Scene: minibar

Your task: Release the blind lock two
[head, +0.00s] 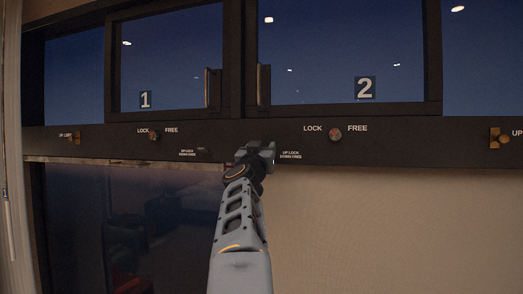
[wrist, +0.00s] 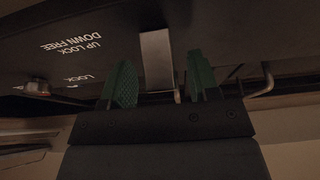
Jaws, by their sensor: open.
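My gripper (head: 256,150) is raised against the dark panel rail, just left of the right-hand UP LOCK / DOWN FREE label (head: 290,154), under window 2. In the wrist view its green fingers (wrist: 158,64) are apart. A flat pale metal tab (wrist: 157,58), the lock lever beside the upside-down UP LOCK / DOWN FREE label (wrist: 72,44), shows between the fingers. Gaps show on both sides of it; I cannot tell whether either finger touches it. In the head view this lever is hidden behind my gripper.
A red-centred LOCK / FREE knob (head: 335,134) sits right of my gripper, another (head: 154,136) to the left. The left small lever (head: 202,150) is nearby. Brass catches (head: 499,135) stand at the rail's ends. A plain beige wall (head: 400,230) lies below right.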

